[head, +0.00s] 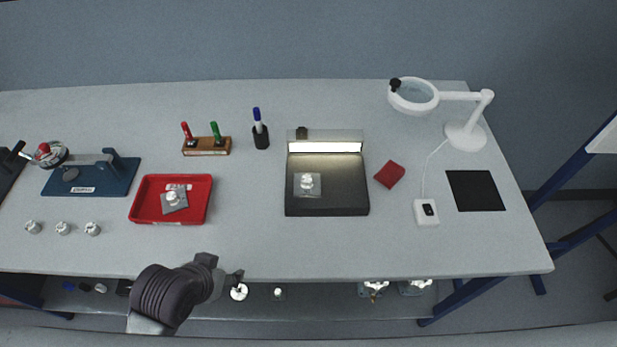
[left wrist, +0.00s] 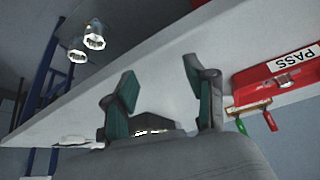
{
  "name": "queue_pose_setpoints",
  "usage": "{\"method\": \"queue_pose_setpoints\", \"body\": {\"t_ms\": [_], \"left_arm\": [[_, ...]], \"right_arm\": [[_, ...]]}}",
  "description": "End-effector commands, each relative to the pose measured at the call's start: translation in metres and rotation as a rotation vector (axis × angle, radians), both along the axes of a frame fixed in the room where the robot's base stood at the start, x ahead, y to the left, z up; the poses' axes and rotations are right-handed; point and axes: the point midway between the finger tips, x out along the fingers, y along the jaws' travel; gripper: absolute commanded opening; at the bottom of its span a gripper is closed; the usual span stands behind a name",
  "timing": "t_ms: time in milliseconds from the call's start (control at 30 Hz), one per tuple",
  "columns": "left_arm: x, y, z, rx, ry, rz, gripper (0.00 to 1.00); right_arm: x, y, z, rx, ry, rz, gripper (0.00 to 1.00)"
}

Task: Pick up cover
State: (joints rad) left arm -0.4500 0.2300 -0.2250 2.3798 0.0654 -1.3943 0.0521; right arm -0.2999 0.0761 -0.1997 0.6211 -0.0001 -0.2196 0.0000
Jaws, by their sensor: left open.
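No part is plainly marked as the cover. A silvery round part on a square grey plate (head: 307,182) lies on the black lit station (head: 327,207). A similar part on a plate (head: 173,198) lies in the red tray (head: 142,205). Several small silvery round parts (head: 63,228) stand at the table's left front. My left gripper (head: 238,276) is at the table's front edge, right of and nearer than the red tray, apart from these parts. In the left wrist view its two fingers (left wrist: 160,88) are spread with nothing gripped. My right gripper is not in view.
A marker holder (head: 207,146), black pen cup (head: 261,137), red block (head: 390,174), white switch box (head: 426,212) and magnifier lamp (head: 465,135) stand on the table. A blue fixture (head: 95,178) is at left. More metal parts (head: 375,286) are below the front edge. The front middle is clear.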

Motion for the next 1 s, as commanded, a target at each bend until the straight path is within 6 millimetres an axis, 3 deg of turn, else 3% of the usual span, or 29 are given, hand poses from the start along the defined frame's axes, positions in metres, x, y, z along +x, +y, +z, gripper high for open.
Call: {"method": "queue_pose_setpoints", "body": {"t_ms": [100,333,533,767,1000], "left_arm": [[0.037,-0.023,0.019,-0.040,-0.133,-0.098,0.56],[0.092,-0.072,0.062,-0.155,-0.364,-0.317,0.56],[0.119,-0.084,0.089,-0.255,-0.473,-0.469,0.56],[0.130,-0.081,0.095,-0.309,-0.491,-0.498,0.56],[0.157,-0.110,0.076,-0.314,-0.494,-0.498,0.56]], "right_arm": [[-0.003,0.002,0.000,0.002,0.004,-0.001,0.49],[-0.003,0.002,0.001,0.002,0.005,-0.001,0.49],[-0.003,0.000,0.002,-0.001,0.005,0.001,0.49],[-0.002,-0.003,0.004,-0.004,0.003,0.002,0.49],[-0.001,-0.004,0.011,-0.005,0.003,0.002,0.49]]}}
